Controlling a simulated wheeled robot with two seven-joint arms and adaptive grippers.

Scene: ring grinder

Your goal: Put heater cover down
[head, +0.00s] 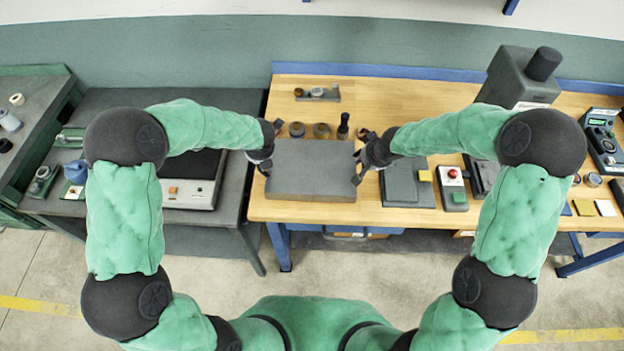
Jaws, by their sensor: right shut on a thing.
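The heater cover, a grey flat-topped box (312,172), is at the left end of the wooden table, between my two grippers. I cannot tell whether it rests on the table or is just above it. My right gripper (359,167) is shut on its right side. My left gripper (265,158) is at its left edge, with its fingers partly hidden, so its opening is unclear. The heater (190,192), a pale unit with a dark top and an orange switch, stands on the grey bench at the left, partly behind my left arm.
A dark grey plate (405,184) lies close to the right of the cover, near a red-button box (452,184). Small round parts and a black upright tool (343,127) stand just behind the cover. A small tray (318,93) is farther back. A grey machine (520,76) stands back right.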

